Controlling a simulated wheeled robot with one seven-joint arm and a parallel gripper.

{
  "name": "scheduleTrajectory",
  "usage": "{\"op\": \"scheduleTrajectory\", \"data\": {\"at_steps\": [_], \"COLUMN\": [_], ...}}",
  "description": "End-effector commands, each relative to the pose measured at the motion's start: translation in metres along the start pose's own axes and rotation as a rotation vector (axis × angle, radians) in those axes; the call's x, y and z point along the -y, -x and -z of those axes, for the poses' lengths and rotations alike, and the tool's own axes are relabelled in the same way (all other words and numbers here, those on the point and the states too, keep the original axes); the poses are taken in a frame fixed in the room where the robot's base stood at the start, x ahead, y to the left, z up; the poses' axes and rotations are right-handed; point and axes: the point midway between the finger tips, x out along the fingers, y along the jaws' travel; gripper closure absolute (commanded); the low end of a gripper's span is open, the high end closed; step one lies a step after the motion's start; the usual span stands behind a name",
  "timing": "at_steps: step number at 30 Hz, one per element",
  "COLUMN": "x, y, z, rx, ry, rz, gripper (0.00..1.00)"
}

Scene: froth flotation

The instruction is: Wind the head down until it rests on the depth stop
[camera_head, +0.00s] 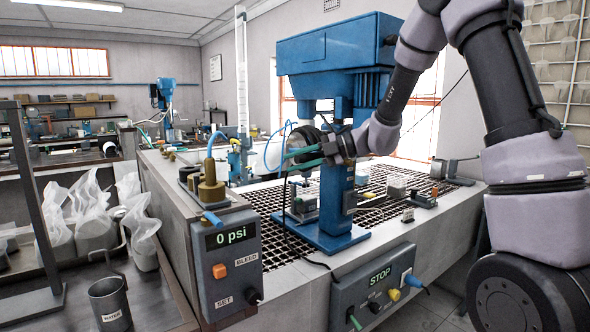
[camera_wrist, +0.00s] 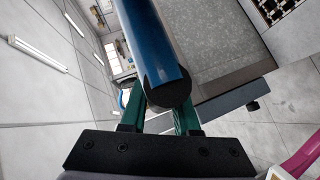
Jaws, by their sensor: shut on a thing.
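The blue head (camera_head: 335,50) of the flotation machine sits high on its blue column (camera_head: 337,185), which stands on a blue base plate (camera_head: 322,238). My gripper (camera_head: 296,155) is in front of the column, below the head, with its green fingers pointing left. A dark round part (camera_head: 303,136) shows just behind the fingers; I cannot tell what it is. In the wrist view, my gripper (camera_wrist: 162,102) is shut on a blue round bar (camera_wrist: 150,40) with a dark end face. I cannot make out the depth stop or whether the head touches it.
The base plate stands on a bench grating (camera_head: 270,205). A control box reading 0 psi (camera_head: 230,262) is at the front left, and a STOP panel (camera_head: 378,290) is on the bench front. A steel mug (camera_head: 110,303) and white bags (camera_head: 90,225) are on the left bench.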

Motion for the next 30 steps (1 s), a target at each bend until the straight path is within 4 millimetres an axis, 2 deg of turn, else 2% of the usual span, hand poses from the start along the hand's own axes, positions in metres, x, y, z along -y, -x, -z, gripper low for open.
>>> {"op": "scheduleTrajectory", "data": {"at_steps": [6, 21, 22, 23, 24, 30], "x": [-0.0078, -0.0092, -0.0092, -0.0091, -0.009, -0.0083], "y": [0.003, 0.0032, 0.0032, 0.0031, 0.003, 0.0027], "z": [0.002, 0.0023, 0.0023, 0.0023, 0.0023, 0.0024], "rx": [0.001, 0.001, 0.001, 0.001, 0.001, 0.0], "ry": [0.002, 0.002, 0.002, 0.002, 0.002, 0.001], "rz": [-0.004, -0.004, -0.004, -0.004, -0.004, -0.002], "gripper": [1.0, 1.0, 0.59, 0.47, 0.41, 0.41]}}
